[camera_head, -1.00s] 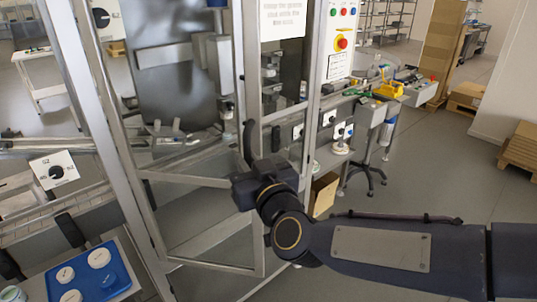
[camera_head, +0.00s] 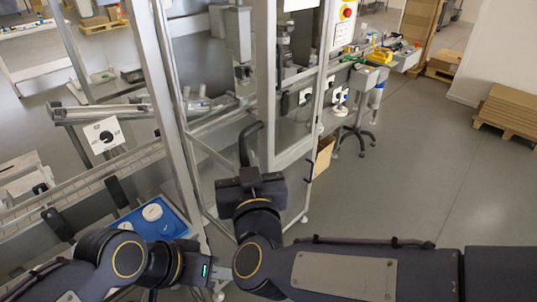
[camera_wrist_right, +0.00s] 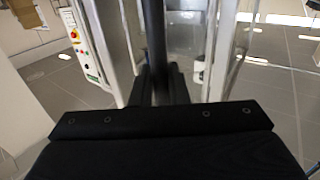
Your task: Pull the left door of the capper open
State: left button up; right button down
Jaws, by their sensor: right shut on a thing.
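The capper is a metal-framed cabinet with clear panels. Its door frame post (camera_head: 266,85) stands upright near the middle of the head view. A black curved handle (camera_head: 246,143) sits on this post. My right gripper (camera_head: 250,178) is shut on the handle, which appears as a dark upright bar (camera_wrist_right: 154,35) between the fingers (camera_wrist_right: 160,85) in the right wrist view. Whether the door stands ajar is hard to tell. My left gripper (camera_head: 218,279) is low in the head view, away from the handle; its fingers are too unclear to judge.
A blue tray (camera_head: 181,222) with white round pieces lies left of the door, partly behind my left arm. A conveyor (camera_head: 90,195) runs along the left. A control panel with a red button (camera_head: 348,13) is at the upper right. The right floor (camera_head: 420,180) is clear.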

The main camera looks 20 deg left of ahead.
jog(key=shift+s+a+r, duration=0.15)
jog(key=shift+s+a, duration=0.25)
jog(key=shift+s, duration=0.1)
jog(key=c, duration=1.8)
grip_release()
jog(key=shift+c, duration=0.2)
jog(key=shift+o, duration=0.4)
jog(key=b+v, duration=0.1)
jog(key=v, duration=0.6)
jog(key=shift+s+d, duration=0.25)
jog(key=shift+s, duration=0.05)
